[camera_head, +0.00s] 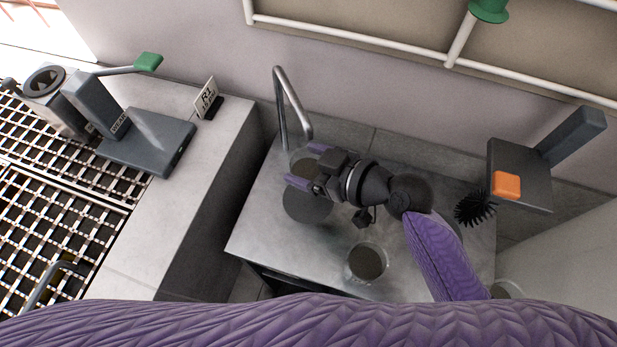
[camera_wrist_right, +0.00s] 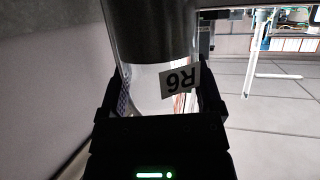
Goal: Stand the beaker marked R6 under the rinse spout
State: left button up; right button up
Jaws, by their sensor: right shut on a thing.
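My right gripper (camera_head: 308,166) is shut on a clear glass beaker (camera_wrist_right: 150,85), with a finger on each side. In the head view the held beaker (camera_head: 303,161) shows between the purple fingertips, partly hidden by the gripper. The rinse spout (camera_head: 291,97) is a bent metal pipe whose end hangs close to the beaker. A dark round patch (camera_head: 307,207) lies below the gripper on the grey bench top. My left gripper is not in view.
A black brush (camera_head: 475,208) and a grey stand with an orange pad (camera_head: 507,185) are at right. A sign (camera_head: 206,97) and grating lie left.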

notch_tip(320, 180, down, 5)
jog(key=shift+b, duration=0.9)
jog(key=shift+f, duration=0.1)
jog(key=o, duration=1.2)
jog(key=shift+c, duration=0.2)
jog(key=shift+s+d+r, duration=0.15)
jog(key=shift+r, duration=0.05)
jog(key=v, duration=1.1)
jog(key=shift+s+d+p, duration=0.2)
jog(key=shift+d+p, duration=0.05)
jog(key=shift+p, duration=0.05)
